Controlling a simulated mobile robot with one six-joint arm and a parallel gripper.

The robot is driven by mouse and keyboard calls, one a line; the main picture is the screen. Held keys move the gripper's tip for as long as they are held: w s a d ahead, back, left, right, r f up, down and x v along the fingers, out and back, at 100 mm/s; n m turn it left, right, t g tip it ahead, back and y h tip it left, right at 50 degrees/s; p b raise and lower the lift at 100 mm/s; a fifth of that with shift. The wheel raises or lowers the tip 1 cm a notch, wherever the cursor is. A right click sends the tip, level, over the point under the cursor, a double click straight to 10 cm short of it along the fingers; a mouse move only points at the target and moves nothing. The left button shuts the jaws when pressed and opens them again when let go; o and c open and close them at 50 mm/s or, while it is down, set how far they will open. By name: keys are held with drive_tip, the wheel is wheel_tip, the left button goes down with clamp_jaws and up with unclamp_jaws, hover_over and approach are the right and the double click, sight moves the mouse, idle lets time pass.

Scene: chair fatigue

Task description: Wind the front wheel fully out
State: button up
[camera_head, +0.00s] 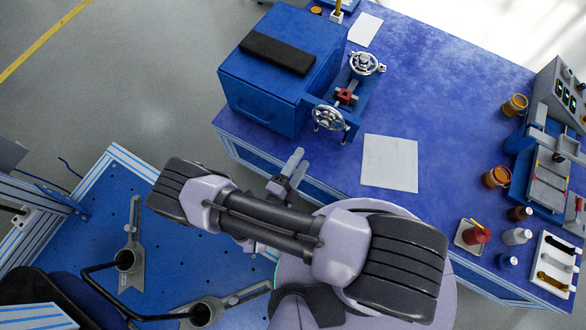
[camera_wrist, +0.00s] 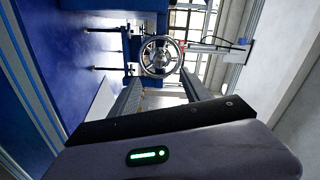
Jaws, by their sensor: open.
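In the head view a blue machine on the blue bench carries two chrome handwheels. The front wheel (camera_head: 329,118) is nearer me, and the rear wheel (camera_head: 367,63) is at the far end. A small red block (camera_head: 346,97) sits between them. My gripper (camera_head: 296,166) is open and empty, short of the front wheel and apart from it. In the wrist view a spoked handwheel (camera_wrist: 146,66), seemingly the front one, stands face-on beyond the fingers of my gripper (camera_wrist: 163,88).
A blue box (camera_head: 265,78) with a black pad stands left of the wheels. A white sheet (camera_head: 389,163) lies on the bench to the right. Cups, bottles and a control unit are at the far right. The bench between sheet and cups is clear.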

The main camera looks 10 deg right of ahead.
drive_tip(key=v, duration=0.4)
drive_tip(key=shift+s+a, duration=0.1)
drive_tip(key=shift+s, duration=0.1)
drive_tip(key=s+d+r+n+g+y, duration=0.1)
drive_tip(key=r+n, duration=0.5)
drive_tip(key=r, duration=0.7)
drive_tip(key=s+d+r+n+g+y, duration=0.2)
drive_tip(key=r+n+g+y, duration=0.3)
drive_tip(key=r, duration=0.9)
drive_tip(key=s+d+r+n+g+y, duration=0.1)
drive_tip(key=d+r+n+y, duration=0.3)
drive_tip(key=r, duration=1)
drive_tip(key=shift+s+n+g+y, duration=0.4)
drive_tip(key=shift+n+g+y, duration=0.5)
drive_tip(key=shift+n+y, duration=0.4)
